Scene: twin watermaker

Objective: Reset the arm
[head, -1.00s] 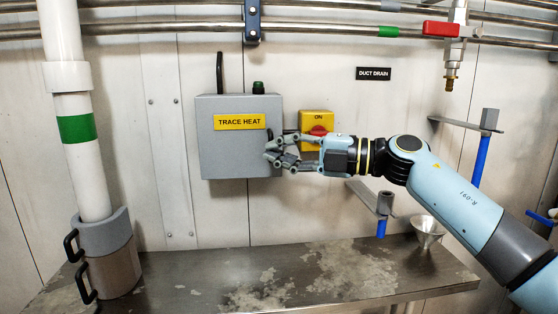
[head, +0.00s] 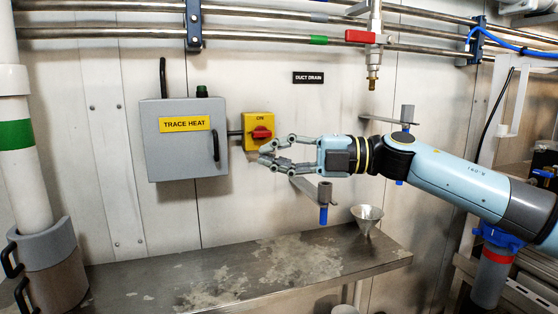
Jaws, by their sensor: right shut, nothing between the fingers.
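My right gripper (head: 266,155) is shut and empty. It hangs in front of the wall, just below and right of the yellow switch box with a red knob (head: 261,132), marked ON. I see a small gap between the fingers and the knob, but I cannot tell the depth. My right arm reaches in from the right edge. The grey TRACE HEAT box (head: 183,170) hangs on the wall left of the switch, with a dark handle on its right side. My left gripper is out of view.
A stained metal bench (head: 150,292) runs below. A metal funnel (head: 366,219) stands at its right end, near a blue-ended bracket (head: 323,205). A red-handled valve (head: 360,37) hangs above the arm. A white pipe with a green band (head: 15,134) stands at left. The bench middle is clear.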

